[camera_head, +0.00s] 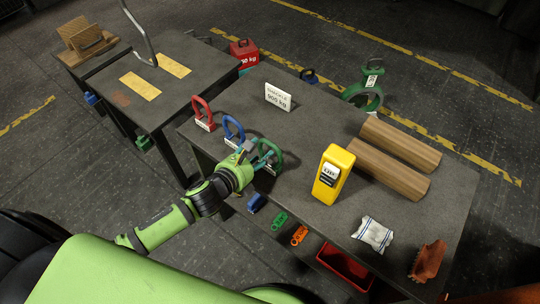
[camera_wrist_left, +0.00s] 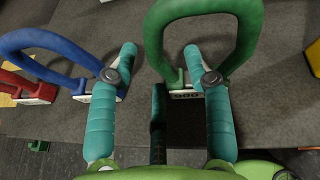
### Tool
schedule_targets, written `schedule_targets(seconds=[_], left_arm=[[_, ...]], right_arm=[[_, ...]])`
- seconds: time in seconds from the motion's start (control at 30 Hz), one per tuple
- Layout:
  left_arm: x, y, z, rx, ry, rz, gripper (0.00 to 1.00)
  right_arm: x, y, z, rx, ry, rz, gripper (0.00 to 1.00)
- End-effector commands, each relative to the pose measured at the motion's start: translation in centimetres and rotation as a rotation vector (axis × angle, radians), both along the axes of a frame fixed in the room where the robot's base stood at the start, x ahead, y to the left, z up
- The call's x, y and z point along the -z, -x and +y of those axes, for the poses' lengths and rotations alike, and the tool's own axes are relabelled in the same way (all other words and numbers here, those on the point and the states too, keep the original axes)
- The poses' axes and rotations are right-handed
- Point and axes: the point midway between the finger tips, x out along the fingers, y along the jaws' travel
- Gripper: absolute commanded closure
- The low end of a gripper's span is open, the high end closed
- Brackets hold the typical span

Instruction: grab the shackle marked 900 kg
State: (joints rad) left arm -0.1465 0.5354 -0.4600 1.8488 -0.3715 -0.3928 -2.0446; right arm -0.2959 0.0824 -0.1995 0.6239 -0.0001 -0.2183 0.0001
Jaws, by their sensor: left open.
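The green shackle (camera_head: 275,152) stands upright on the near edge of the dark table, right of the blue and red ones. In the left wrist view its tag (camera_wrist_left: 187,94) reads 900, and the green bow (camera_wrist_left: 205,12) rises beyond the fingers. My left gripper (camera_head: 246,152) is open at the green shackle. In the wrist view the bow's left leg shows between its teal fingertips (camera_wrist_left: 160,52), and the right finger overlaps the bow's opening. Whether they touch is unclear. My right gripper is not in view.
A blue shackle (camera_head: 233,128) and a red shackle (camera_head: 203,110) stand close left. A sign (camera_head: 278,97) reads shackle 900 kg. The table's middle is clear.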

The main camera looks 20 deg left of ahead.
Motion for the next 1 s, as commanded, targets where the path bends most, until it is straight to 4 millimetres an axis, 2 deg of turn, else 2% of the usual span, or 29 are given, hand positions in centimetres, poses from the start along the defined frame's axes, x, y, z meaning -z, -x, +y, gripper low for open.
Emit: schedule_targets(seconds=[0.13,0.4,0.47,0.5,0.53,0.57,1.0], left_arm=[[0.44,-1.36,-0.32,-0.001,0.002,0.0,0.5],[0.64,-1.55,-0.39,0.0,0.001,0.0,0.5],[0.64,-1.54,-0.38,0.0,0.001,0.0,0.7],[0.64,-1.54,-0.38,0.0,0.001,0.0,0.86],[0.63,-1.53,-0.38,0.0,0.001,0.0,0.98],[0.62,-1.54,-0.38,0.0,0.001,0.0,1.0],[0.05,-1.64,-0.37,0.001,0.002,-0.005,1.0]], right_arm=[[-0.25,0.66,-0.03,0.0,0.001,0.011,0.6],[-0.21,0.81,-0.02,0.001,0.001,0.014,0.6],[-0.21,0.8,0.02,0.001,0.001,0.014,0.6],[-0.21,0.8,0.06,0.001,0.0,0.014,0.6],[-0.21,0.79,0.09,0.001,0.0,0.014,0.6],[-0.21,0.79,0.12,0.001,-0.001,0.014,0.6],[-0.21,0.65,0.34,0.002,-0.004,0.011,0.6]])
